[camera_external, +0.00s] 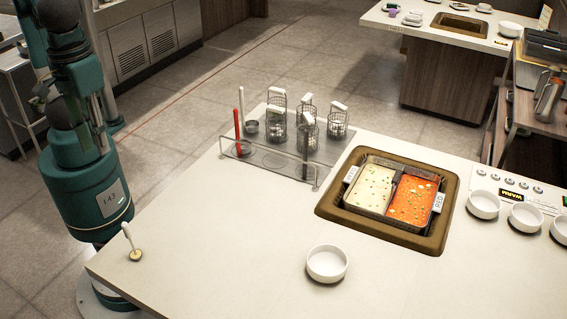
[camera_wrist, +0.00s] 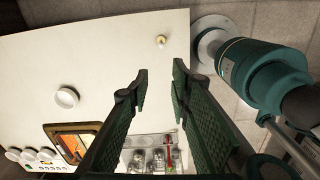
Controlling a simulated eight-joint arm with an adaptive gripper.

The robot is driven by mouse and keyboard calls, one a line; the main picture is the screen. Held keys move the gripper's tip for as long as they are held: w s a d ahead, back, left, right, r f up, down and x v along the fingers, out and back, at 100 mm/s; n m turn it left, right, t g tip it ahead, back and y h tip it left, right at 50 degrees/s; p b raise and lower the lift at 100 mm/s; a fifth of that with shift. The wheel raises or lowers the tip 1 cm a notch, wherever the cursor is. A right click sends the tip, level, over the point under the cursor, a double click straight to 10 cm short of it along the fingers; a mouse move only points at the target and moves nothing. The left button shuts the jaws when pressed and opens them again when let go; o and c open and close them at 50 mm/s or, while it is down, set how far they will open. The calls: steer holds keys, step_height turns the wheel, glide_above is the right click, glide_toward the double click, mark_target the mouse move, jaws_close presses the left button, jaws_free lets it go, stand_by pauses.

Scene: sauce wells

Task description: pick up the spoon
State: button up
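No spoon shows its full shape. Two upright long handles, a red handle (camera_external: 238,128) and a white handle (camera_external: 241,103), stand at the rack's left end. The red handle (camera_wrist: 168,143) also shows low in the wrist view. A small white-handled tool (camera_external: 128,237) with a round brass end stands on the counter near my base; it shows as a small pale dot (camera_wrist: 161,41) beyond my fingertips. I cannot tell which is the spoon. My gripper (camera_wrist: 160,70) is open and empty, above the counter, touching nothing visible. It is not in the external view.
The rack (camera_external: 318,176) holds several wire baskets. Two sauce wells, cream (camera_external: 368,188) and orange (camera_external: 411,203), sit in a brown-framed recess. A white bowl (camera_external: 327,263) stands in front, with several more at the right. The counter's left front (camera_external: 215,250) is mostly clear.

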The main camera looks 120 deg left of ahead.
mark_target(131, 237)
step_height(131, 237, down, 29)
steer(key=shift+f, duration=0.2)
steer(key=shift+f, duration=0.1)
stand_by(0.5)
steer(key=shift+f+b, duration=0.4)
steer(key=shift+f, duration=0.85)
steer(key=shift+s+d+f+b, duration=0.15)
steer(key=shift+f+b, duration=0.9)
steer(key=shift+f, duration=1.55)
jaws_close()
